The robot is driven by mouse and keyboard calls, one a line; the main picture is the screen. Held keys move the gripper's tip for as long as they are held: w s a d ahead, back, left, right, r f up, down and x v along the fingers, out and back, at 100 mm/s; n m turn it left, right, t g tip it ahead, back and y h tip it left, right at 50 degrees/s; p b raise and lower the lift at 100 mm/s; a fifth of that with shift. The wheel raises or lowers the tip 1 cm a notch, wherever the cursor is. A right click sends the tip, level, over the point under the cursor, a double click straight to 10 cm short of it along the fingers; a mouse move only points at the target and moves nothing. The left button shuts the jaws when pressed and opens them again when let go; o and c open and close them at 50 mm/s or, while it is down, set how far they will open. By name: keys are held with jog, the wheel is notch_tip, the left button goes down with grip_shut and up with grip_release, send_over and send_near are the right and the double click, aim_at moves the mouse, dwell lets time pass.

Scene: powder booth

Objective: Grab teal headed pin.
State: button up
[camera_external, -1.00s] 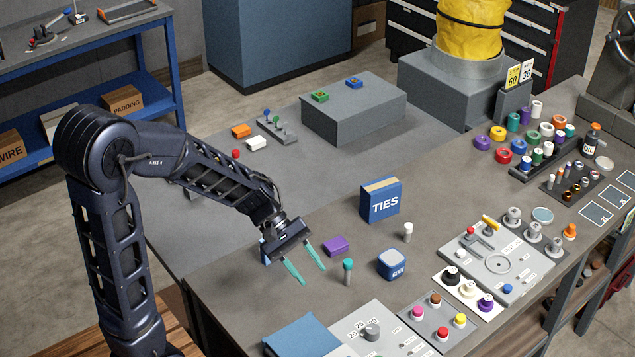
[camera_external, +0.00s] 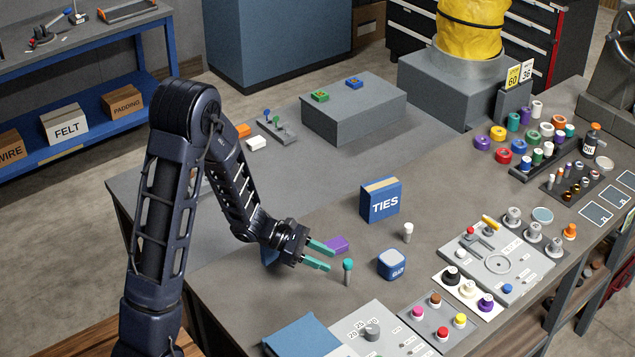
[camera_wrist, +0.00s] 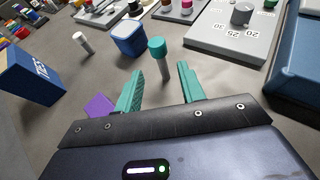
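The teal headed pin (camera_external: 347,271) stands upright on the grey bench, a grey shaft under a teal head. It also shows in the wrist view (camera_wrist: 158,53), just beyond and between my fingertips. My gripper (camera_external: 326,257) is open and empty, with two teal fingers held low and pointing at the pin. In the wrist view the fingers of my gripper (camera_wrist: 160,74) are spread apart, one on each side of the line to the pin. I see no contact with the pin.
A blue and white cube (camera_external: 391,264) stands right of the pin. A purple block (camera_external: 337,244) lies close behind the fingers. A blue TIES box (camera_external: 380,200) and a white-topped pin (camera_external: 408,232) stand farther back. A grey dial panel (camera_external: 345,334) lies in front.

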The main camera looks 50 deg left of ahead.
aim_at(353, 286)
jog(key=x, duration=0.4)
jog(key=shift+d+f, duration=0.1)
jog(key=shift+d, duration=0.05)
jog(key=shift+f+x, duration=0.15)
jog(key=shift+x, duration=1.15)
jog(key=shift+f+x, duration=0.15)
jog(key=shift+x, duration=1.2)
grip_shut()
